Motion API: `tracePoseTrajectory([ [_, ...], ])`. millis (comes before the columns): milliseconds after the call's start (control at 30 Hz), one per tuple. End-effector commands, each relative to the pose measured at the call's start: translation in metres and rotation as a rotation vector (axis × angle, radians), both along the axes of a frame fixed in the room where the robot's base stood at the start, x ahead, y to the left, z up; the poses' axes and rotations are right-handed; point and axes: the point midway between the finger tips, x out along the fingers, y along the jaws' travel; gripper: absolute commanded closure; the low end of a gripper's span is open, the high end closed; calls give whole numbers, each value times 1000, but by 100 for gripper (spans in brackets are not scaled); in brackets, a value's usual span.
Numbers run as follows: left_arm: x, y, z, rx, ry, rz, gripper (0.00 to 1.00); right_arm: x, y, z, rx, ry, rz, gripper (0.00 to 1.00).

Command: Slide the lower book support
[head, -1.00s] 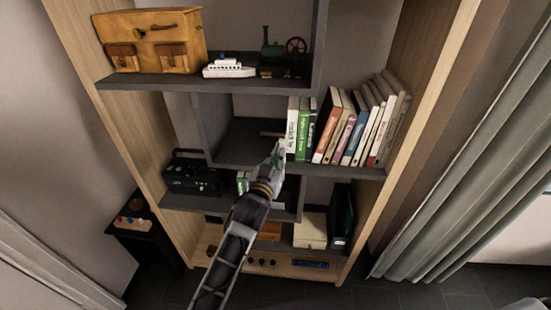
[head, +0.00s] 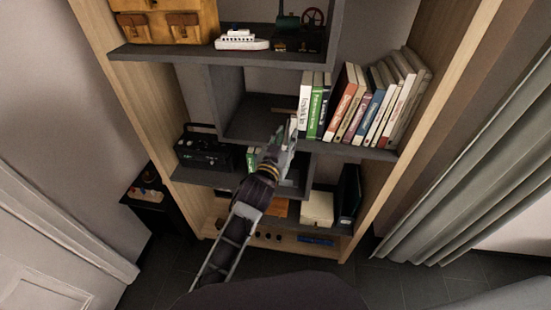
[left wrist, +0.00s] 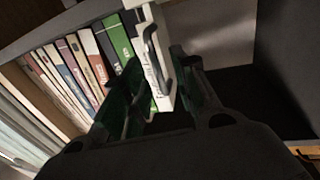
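My left gripper (head: 287,136) reaches up to the left end of the row of books on the middle shelf in the head view. In the left wrist view its two dark green fingers (left wrist: 158,78) are apart. A pale upright piece with a grey curved handle (left wrist: 151,58), which looks like the book support, stands between the fingers. I cannot tell whether either finger touches it. Next to it are a white book and a green book (left wrist: 116,42). In the head view the gripper hides most of the support. My right gripper is not in view.
The middle shelf (head: 255,122) is bare left of the books. Leaning books (head: 370,105) fill its right side. A toy ship (head: 241,40) stands on the shelf above. A black device (head: 205,152) and a cream box (head: 317,208) sit lower. Grey curtains (head: 460,150) hang at right.

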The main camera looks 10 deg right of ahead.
Motion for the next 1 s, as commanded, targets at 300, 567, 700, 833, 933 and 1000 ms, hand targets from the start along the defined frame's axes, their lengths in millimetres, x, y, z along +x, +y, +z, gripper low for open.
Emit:
tracePoseTrajectory([
  [300,-29,16,-1,1,3,0,71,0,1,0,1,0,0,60],
  [567,-51,28,-1,1,3,0,71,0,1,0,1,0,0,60],
  [700,-63,35,-1,1,3,-1,71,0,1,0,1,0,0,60],
  [833,-73,40,-2,1,3,-1,71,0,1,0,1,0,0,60],
  [933,-79,44,-1,1,3,0,71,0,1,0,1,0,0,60],
  [1000,-82,46,-1,1,3,-1,71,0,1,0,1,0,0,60],
])
